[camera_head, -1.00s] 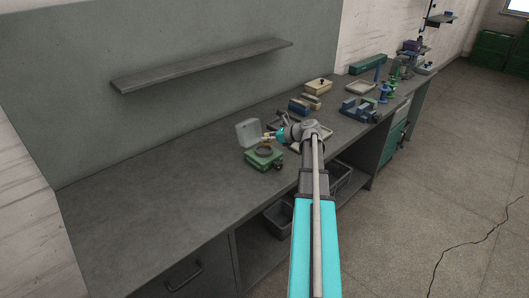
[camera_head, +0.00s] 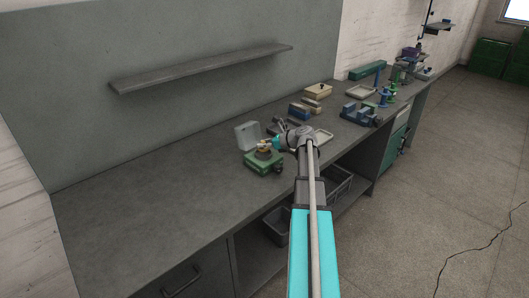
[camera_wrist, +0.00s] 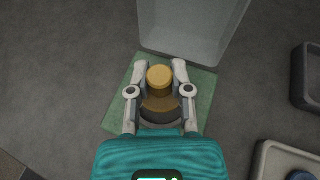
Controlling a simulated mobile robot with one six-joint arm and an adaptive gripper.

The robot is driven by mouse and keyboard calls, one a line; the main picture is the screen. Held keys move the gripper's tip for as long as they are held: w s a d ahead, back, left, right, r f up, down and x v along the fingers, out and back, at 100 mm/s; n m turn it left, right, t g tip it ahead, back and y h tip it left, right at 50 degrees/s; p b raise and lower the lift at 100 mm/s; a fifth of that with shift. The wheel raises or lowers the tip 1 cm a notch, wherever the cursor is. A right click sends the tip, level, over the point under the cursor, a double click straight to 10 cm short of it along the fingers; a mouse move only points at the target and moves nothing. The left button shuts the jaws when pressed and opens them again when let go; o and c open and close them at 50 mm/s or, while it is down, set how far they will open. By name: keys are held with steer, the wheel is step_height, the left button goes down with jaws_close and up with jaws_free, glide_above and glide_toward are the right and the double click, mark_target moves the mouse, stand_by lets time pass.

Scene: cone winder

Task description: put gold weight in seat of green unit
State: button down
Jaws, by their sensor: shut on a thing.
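The green unit (camera_head: 263,168) stands on the bench, with a grey upright panel (camera_head: 247,135) at its back. In the wrist view its green top (camera_wrist: 118,103) shows under my fingers, with a dark round seat (camera_wrist: 162,119) in it. My gripper (camera_wrist: 160,72) is shut on the gold weight (camera_wrist: 159,77), a short gold cylinder held upright between the fingertips. The weight is over the seat area, near the panel side in the wrist view. In the head view my gripper (camera_head: 265,146) is just above the unit. Whether the weight touches the seat is hidden.
A shallow tray (camera_head: 323,136) lies right of my gripper; its rim shows in the wrist view (camera_wrist: 262,155). A dark frame-like object (camera_wrist: 300,78) is nearby. Blue blocks and boxes (camera_head: 318,91) stand further back. The bench's left part (camera_head: 150,190) is clear.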

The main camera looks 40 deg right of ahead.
mark_target(263, 150)
steer(key=shift+f+b, duration=1.1)
steer(key=shift+f, duration=0.3)
steer(key=shift+f, duration=0.15)
steer(key=c, duration=0.8)
jaws_free()
steer(key=shift+r, duration=0.25)
steer(key=shift+p+v, duration=2.35)
steer(key=shift+v, duration=3.7)
